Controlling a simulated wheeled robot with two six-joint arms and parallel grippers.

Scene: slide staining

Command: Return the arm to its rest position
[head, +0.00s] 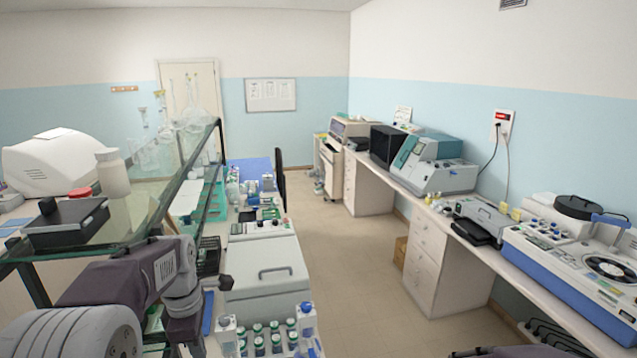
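My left arm (125,279) comes in from the lower left, beside and below the glass shelf. It bends at a joint (181,281), and its dark lower part runs down towards the bottom edge. No fingertips of my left gripper can be made out. A dark rounded piece at the bottom edge, right of centre, may be part of my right arm; my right gripper does not show.
The glass shelf (150,200) bears a dark box (66,222) and a white bottle (112,173) close to my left arm. A grey lidded machine (265,278) and several capped bottles stand right of it. The middle floor (345,270) is clear; the right bench holds instruments.

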